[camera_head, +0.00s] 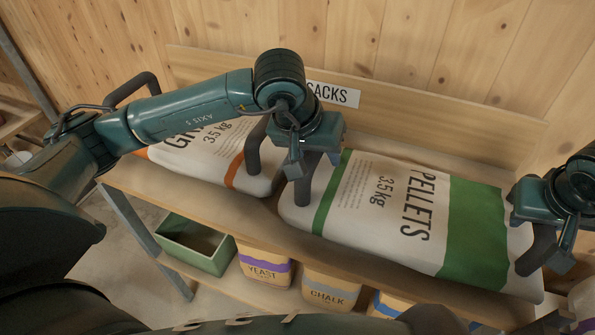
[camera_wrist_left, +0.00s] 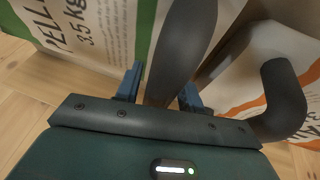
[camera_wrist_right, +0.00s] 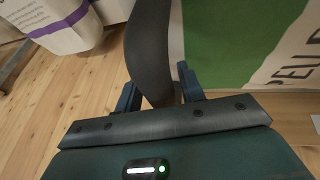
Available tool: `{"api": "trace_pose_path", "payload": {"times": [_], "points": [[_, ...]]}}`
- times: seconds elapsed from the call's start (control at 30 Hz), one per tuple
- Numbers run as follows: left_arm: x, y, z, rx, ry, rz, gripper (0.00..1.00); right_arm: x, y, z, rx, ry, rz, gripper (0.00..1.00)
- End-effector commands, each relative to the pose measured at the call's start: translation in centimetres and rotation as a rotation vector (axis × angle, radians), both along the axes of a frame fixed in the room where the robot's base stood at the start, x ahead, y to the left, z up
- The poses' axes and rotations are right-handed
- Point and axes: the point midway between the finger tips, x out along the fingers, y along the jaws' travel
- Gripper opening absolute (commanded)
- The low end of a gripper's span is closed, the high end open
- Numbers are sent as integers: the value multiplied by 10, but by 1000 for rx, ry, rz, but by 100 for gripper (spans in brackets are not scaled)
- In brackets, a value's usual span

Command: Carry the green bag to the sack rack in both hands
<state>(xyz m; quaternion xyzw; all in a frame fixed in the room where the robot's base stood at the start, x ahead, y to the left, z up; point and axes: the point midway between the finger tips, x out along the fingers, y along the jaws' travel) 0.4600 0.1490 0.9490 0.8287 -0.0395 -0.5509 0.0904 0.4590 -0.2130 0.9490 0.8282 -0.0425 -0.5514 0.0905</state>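The green bag (camera_head: 375,215), a white sack with green bands marked PELLETS 35 kg, lies flat at the upper shelf of the sack rack (camera_head: 150,194). Its front side overhangs the shelf edge; I cannot tell if its full weight rests there. My left gripper (camera_head: 308,160) is at the dark handle on the bag's left end; the left wrist view shows this handle (camera_wrist_left: 185,45) between its fingers. My right gripper (camera_head: 548,235) is at the right-end handle, which also runs between the fingers in the right wrist view (camera_wrist_right: 152,50). Both grippers appear closed around the handles.
An orange-striped sack (camera_head: 205,155) lies left of the green bag, close to its left handle. A SACKS sign (camera_head: 335,94) is on the back board. Below are a green bin (camera_head: 195,243), a YEAST bag (camera_head: 265,265) and a CHALK bag (camera_head: 330,290). A wooden wall stands behind.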

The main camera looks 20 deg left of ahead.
Motion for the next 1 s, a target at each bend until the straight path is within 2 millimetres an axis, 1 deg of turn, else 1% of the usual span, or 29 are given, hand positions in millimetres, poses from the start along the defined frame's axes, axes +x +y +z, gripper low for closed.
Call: {"api": "trace_pose_path", "payload": {"times": [0.03, 0.1, 0.33, 0.43, 0.57, 0.8, 0.9, 1.0], "points": [[0, 0, 0, -1, 0, 0, 43, 0, 0, 0, 1, 0, 0, 43], [0, 0, 0, -1, 0, -1, 47, 0, 0, 0, 1, -1, 1, 47], [-1, -1, 1, -1, 0, -2, 47, 0, 1, 0, 1, -1, 2, 47], [-3, 0, 8, -2, -1, -2, 47, 0, 1, 0, 1, -1, 2, 47], [-11, 4, 27, -2, -5, -2, 47, 0, 1, 0, 1, -1, 2, 47], [-31, 13, 75, -1, -5, -2, 47, 0, 1, 0, 1, -1, 2, 47], [-38, 16, 90, -1, -4, -1, 47, 0, 1, 0, 1, -1, 2, 47], [-43, 18, 101, 0, -2, -1, 47, 0, 1, 0, 1, -1, 2, 47]]}}
